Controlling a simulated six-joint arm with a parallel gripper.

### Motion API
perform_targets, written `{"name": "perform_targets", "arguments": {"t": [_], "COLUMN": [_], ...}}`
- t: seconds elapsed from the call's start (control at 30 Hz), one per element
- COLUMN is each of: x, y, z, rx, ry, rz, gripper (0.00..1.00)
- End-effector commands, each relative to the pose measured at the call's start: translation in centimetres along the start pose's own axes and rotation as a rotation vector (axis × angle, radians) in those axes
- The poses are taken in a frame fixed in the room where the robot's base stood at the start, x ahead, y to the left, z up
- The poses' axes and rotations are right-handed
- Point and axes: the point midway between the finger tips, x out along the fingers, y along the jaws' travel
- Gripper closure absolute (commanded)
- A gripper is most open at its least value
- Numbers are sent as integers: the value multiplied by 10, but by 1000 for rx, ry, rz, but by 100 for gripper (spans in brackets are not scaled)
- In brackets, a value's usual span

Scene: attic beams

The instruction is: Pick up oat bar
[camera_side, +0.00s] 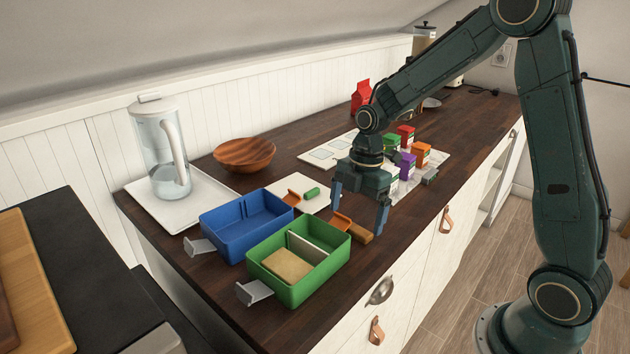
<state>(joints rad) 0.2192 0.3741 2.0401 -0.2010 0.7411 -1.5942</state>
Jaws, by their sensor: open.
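A small brown bar (361,234), which looks like the oat bar, lies on the dark wooden counter just right of the green box, near the counter's front edge. My gripper (359,211) points down with its two blue-grey fingers spread apart and nothing visible between them. Its fingertips appear just above and behind the bar, one to its left and one to its right. I cannot tell the exact gap in depth.
The open green box (341,262) has a divider and a tan slab inside. The open blue box (212,234) looks empty. A green piece (312,193) lies behind. A pitcher (160,150), a wooden bowl (244,154) and several coloured cartons (421,153) stand around.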

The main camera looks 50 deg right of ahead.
Motion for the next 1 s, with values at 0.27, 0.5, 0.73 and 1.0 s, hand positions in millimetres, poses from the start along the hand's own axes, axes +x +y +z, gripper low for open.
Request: {"name": "perform_targets", "arguments": {"t": [0.27, 0.5, 0.73, 1.0], "x": [24, 25, 25, 25], "y": [0, 0, 0, 0], "z": [0, 0, 0, 0], "rx": [-1, -1, -1, 0], "ry": [2, 2, 2, 2], "rz": [-4, -3, -3, -3], "gripper": [0, 0, 0, 36]}}
